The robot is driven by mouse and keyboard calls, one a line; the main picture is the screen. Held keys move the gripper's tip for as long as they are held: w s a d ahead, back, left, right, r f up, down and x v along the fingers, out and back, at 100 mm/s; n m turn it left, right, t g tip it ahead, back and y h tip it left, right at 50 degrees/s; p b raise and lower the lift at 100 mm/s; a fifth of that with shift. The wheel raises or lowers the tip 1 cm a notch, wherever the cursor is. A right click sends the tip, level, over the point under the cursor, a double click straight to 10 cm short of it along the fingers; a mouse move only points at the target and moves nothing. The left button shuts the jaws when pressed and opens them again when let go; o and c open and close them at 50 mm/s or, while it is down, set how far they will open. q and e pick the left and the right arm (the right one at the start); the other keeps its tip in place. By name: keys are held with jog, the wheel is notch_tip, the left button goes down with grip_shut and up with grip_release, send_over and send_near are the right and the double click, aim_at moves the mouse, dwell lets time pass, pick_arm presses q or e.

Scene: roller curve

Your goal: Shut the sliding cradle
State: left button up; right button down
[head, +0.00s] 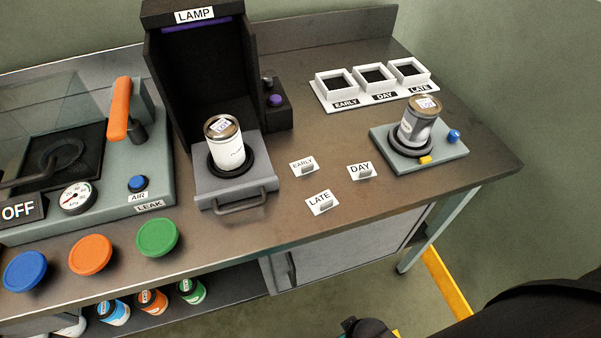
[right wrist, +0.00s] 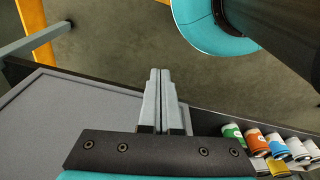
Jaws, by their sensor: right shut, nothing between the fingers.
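The sliding cradle (head: 262,186) is a grey tray with a bar handle (head: 240,205), pulled out in front of the black LAMP box (head: 196,62). A white can (head: 226,150) with a brown metallic lid stands upright on its black ring. My right gripper shows in the right wrist view (right wrist: 160,75), with its two grey fingers together and nothing between them. It is low, in front of the bench's cabinet door, apart from the cradle. In the head view, only dark parts of my right arm show at the lower right. My left gripper is not in view.
A second can (head: 416,130) stands on a grey base (head: 455,152). Three coloured lids (head: 157,237) lie left along the front edge. Cans sit on the shelf below.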

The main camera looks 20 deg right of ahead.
jog(key=w+a+r+n+t+p, duration=0.1)
jog(key=w+r+p, duration=0.3)
jog(key=r, duration=0.9)
jog(key=w+a+r+n+t+y+p, duration=0.15)
jog(key=w+r, duration=0.35)
jog(key=r, duration=0.7)
jog(key=w+a+r+n+t+p, duration=0.15)
jog(key=w+r+p, duration=0.3)
jog(key=r, duration=0.85)
jog(key=w+a+r+n+y, duration=0.2)
jog(key=w+r+n, duration=0.1)
jog(key=n, duration=0.3)
jog(key=n+b, duration=0.2)
jog(key=n, duration=0.2)
send_near(271, 192)
jog(key=shift+y, duration=0.45)
jog(key=f, duration=0.1)
jog(key=s+a+f, duration=0.1)
jog(key=f, duration=0.2)
jog(key=shift+s+a+f, duration=0.15)
jog(key=shift+s+f, duration=0.1)
jog(key=shift+s, duration=0.1)
jog(key=shift+w+r, duration=0.1)
jog(key=shift+w, duration=1.15)
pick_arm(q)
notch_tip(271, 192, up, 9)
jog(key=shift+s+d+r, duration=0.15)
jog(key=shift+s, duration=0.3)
pick_arm(e)
jog(key=shift+w, duration=0.7)
